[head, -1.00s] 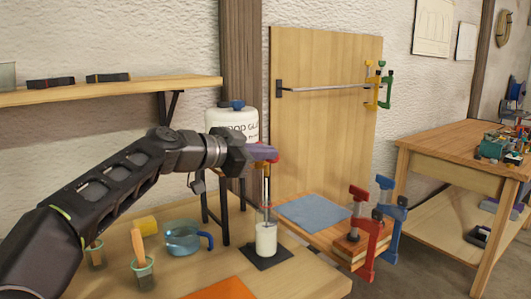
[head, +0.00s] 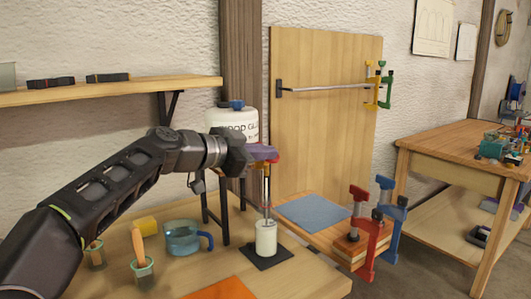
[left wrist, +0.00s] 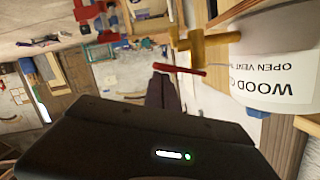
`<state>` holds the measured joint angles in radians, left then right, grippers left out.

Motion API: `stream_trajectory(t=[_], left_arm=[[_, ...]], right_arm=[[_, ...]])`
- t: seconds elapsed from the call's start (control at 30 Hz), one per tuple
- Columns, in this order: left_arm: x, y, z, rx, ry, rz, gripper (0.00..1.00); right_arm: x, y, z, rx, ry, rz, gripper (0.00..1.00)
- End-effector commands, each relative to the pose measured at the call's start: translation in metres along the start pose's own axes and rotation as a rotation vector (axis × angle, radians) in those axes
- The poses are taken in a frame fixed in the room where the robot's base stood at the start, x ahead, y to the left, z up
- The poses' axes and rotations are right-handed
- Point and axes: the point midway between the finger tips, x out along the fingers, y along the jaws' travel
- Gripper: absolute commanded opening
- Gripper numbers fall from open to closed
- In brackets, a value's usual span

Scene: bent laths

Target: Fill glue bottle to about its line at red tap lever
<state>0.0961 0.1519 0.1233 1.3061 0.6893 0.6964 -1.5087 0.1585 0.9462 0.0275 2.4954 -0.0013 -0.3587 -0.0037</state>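The glue bottle (head: 266,238), whitish, stands upright on a dark square pad (head: 267,257) on the bench. A thin vertical streak runs down to it from the tap; I cannot tell if it is flowing glue. Its fill line is too small to make out. The white wood glue drum (left wrist: 272,70) has a brass tap (left wrist: 205,45) with a red tap lever (left wrist: 180,69). My left gripper (head: 264,152) is at the lever in front of the drum. Its fingers (left wrist: 162,88) look closed together, their tips at the lever. My right gripper is not in view.
A blue jug (head: 182,238), a yellow cylinder (head: 147,225) and pots with tools stand left of the bottle. An orange sheet (head: 220,289) lies in front. A blue-grey sheet (head: 312,212) and red and blue clamps (head: 367,240) are at the right.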

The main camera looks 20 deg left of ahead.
Motion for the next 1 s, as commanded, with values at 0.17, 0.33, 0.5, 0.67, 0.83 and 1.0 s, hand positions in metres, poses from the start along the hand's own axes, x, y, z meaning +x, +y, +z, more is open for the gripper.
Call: stream_trajectory(t=[0.17,0.33,0.5,0.67,0.83,1.0], left_arm=[[0.0,0.0,0.002,0.0,-0.002,-0.001,0.0],[0.0,-0.001,0.001,0.0,-0.002,-0.001,0.0],[-0.002,-0.001,-0.008,0.0,-0.001,-0.001,0.0],[-0.006,-0.002,-0.03,0.002,0.001,-0.001,0.0],[-0.029,-0.002,-0.036,0.001,-0.001,-0.007,0.0],[-0.066,-0.001,-0.037,0.001,-0.001,-0.005,0.0]], right_arm=[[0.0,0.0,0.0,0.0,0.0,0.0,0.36],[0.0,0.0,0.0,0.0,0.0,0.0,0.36],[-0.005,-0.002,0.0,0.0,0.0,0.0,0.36],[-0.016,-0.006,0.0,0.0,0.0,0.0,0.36],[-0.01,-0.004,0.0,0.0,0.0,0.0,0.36],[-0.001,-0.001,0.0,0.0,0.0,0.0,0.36]])
